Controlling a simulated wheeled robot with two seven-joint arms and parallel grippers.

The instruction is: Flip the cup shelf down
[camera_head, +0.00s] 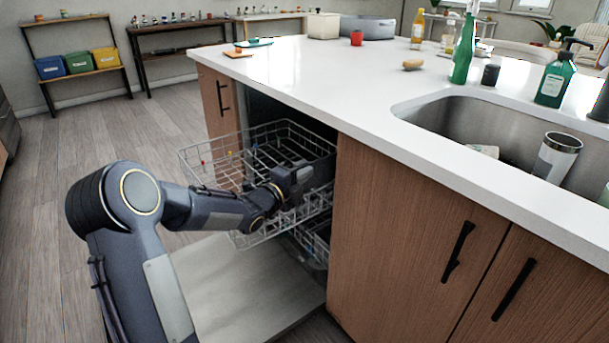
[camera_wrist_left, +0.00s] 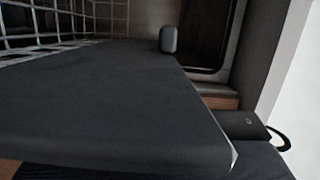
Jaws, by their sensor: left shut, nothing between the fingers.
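The dishwasher's upper rack (camera_head: 215,165) is a white wire basket, pulled out over the lowered door. My left gripper (camera_head: 303,174) reaches over the rack to its right side, near the cabinet edge. It is shut with nothing between its fingers. I cannot clearly make out the cup shelf among the wires around the gripper, nor tell whether anything touches it. In the left wrist view, a dark smooth surface fills most of the picture, and rack wires (camera_wrist_left: 58,20) show at upper left. A small dark rounded block stands near the top. My right gripper is out of view.
The dishwasher door (camera_head: 235,285) lies open below the rack. A wooden cabinet (camera_head: 400,230) and the white countertop (camera_head: 330,80) border the rack on the right. The sink (camera_head: 480,130) is further right. The floor (camera_head: 90,150) to the left is clear.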

